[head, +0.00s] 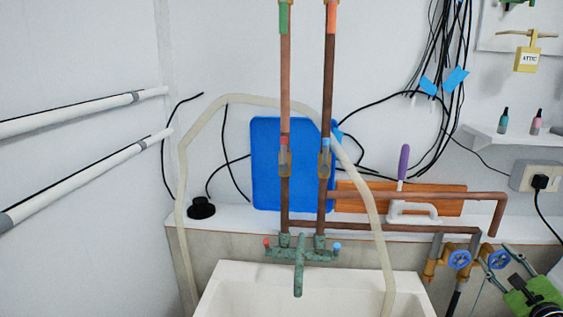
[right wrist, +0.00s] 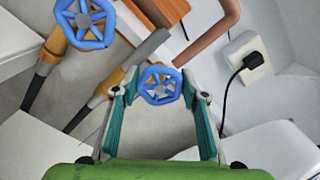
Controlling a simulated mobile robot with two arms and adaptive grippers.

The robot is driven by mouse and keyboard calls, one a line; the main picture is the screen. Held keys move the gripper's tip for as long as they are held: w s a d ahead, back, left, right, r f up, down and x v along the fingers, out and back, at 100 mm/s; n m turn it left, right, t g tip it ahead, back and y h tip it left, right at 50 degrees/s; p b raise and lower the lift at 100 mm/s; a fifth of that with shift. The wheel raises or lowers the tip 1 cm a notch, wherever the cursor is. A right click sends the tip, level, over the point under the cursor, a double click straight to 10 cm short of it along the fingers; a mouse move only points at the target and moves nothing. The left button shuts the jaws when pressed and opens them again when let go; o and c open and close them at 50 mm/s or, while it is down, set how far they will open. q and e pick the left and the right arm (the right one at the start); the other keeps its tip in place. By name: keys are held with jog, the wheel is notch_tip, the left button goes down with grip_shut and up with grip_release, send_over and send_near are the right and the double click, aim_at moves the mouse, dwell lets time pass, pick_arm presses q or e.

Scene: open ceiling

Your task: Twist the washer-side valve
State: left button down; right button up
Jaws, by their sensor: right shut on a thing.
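Two blue valve wheels sit on brass valves at the right of the sink. The left blue valve wheel (head: 459,260) is free, and it also shows at the upper left of the right wrist view (right wrist: 86,20). The right blue valve wheel (head: 499,259) is between the fingers of my right gripper (head: 503,264). In the right wrist view this wheel (right wrist: 161,84) sits between the teal fingertips, and the gripper is shut on it. The frames carry no label saying which valve is the washer's. My left gripper is not in view.
A white sink (head: 240,290) with a green tap (head: 299,262) stands left of the valves. Copper pipes (head: 440,195) run above them. A pale hose (head: 366,190) arches over the sink. A black plug (head: 540,182) is in the wall socket at right.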

jog(key=shift+a+f, duration=0.1)
jog(key=shift+f, duration=0.05)
jog(key=shift+n+p, duration=0.5)
jog(key=shift+n, duration=0.4)
jog(key=shift+n+p, duration=0.3)
jog(key=shift+n, duration=0.7)
jog(key=shift+f, duration=0.1)
jog(key=o, duration=1.3)
